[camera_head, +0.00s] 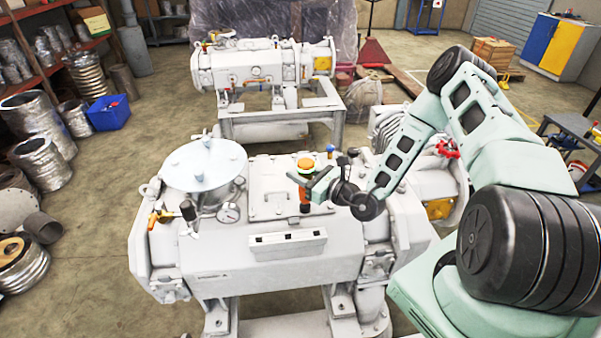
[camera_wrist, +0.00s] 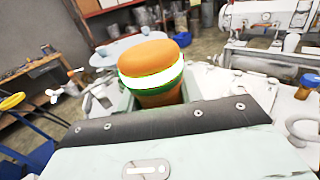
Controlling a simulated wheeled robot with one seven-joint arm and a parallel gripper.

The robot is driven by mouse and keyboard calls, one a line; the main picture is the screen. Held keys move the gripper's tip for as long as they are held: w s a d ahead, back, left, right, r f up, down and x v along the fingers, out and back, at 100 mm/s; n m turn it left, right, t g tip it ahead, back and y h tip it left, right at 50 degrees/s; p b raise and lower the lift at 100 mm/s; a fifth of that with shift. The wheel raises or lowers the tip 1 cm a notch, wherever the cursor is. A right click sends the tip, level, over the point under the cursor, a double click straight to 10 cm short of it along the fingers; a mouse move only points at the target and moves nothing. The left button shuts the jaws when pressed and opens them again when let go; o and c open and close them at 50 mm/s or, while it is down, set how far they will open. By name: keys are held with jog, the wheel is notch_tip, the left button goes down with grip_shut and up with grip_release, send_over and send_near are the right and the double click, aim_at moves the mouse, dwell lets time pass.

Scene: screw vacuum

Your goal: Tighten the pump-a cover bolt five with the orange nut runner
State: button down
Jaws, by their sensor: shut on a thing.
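The orange nut runner (camera_head: 305,163) stands roughly upright in my gripper (camera_head: 308,182), above the right part of a rectangular cover plate (camera_head: 270,202) on the front grey pump (camera_head: 270,262). My gripper is shut on it. In the wrist view the nut runner's (camera_wrist: 150,62) rounded orange top and white-green band rise beyond the gripper body (camera_wrist: 180,135). An orange lower part shows below the gripper in the head view. Its lower tip is close to the cover's right edge; whether it touches a bolt I cannot tell. Bolt five cannot be singled out.
A round pale lid (camera_head: 203,165) and a gauge (camera_head: 228,213) are left of the cover. A blue-capped part (camera_head: 330,149) stands just behind my gripper. A red handwheel (camera_head: 447,148) is at the right. A second pump (camera_head: 262,66) stands behind.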

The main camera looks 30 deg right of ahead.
aim_at(301, 159)
jog(key=shift+r+p, duration=1.9)
jog(key=shift+r, duration=0.45)
